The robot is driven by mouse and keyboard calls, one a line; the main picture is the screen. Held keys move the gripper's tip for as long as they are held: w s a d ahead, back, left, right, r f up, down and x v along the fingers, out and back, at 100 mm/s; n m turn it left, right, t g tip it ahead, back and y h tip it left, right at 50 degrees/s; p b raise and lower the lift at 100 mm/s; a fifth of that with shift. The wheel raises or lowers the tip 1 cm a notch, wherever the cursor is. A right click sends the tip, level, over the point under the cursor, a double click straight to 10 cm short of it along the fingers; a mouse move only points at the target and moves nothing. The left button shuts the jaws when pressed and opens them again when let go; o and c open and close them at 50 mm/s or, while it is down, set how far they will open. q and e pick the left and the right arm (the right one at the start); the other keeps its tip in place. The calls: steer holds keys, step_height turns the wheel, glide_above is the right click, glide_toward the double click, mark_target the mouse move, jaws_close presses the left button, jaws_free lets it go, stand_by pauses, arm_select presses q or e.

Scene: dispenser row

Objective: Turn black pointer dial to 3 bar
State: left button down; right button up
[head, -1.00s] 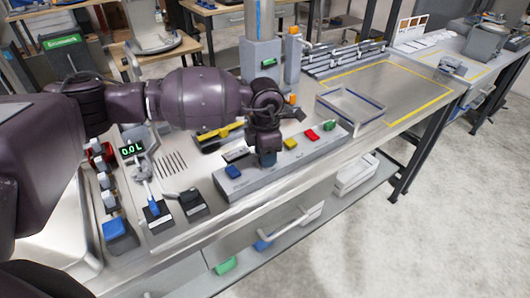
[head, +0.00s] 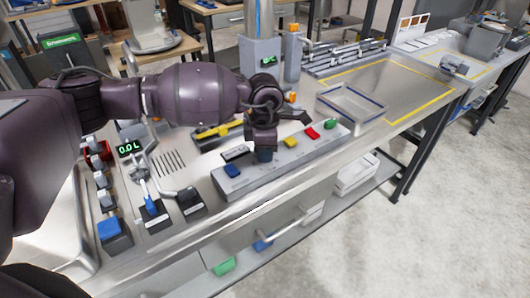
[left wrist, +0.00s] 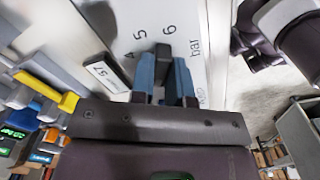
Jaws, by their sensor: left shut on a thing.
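The black pointer dial (left wrist: 163,66) sits on the light scale plate of the grey console (head: 240,187). In the left wrist view the printed figures 4, 5 and 6 and the word "bar" show around it. Its tip points toward the top of that picture, near the 6; the exact reading is hard to tell, and the 3 is not visible. My left gripper (left wrist: 164,82) has its blue fingers on both sides of the pointer and is shut on it. In the head view my left gripper (head: 264,153) reaches down onto the console and hides the dial. My right gripper is not in view.
A blue button (head: 232,171) is left of my gripper on the console; yellow (head: 291,143), red (head: 312,133) and green (head: 330,124) ones are right of it. A clear tray (head: 350,105) stands behind the console's right end. Levers and a "0.0 L" display (head: 130,148) are at left.

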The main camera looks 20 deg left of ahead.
arm_select(q)
steer(key=m+b, duration=0.1)
steer(key=m, duration=0.1)
steer(key=shift+f+m, duration=0.15)
steer(key=shift+m, duration=0.25)
steer(key=m+b, duration=0.1)
steer(key=m, duration=0.2)
steer(key=shift+m, duration=0.5)
steer(key=shift+r+b, duration=0.2)
steer(key=shift+b, duration=0.1)
steer(key=c, duration=1.1)
jaws_free()
step_height(320, 180, up, 11)
steer(key=shift+p, duration=0.3)
steer(key=shift+f, duration=0.1)
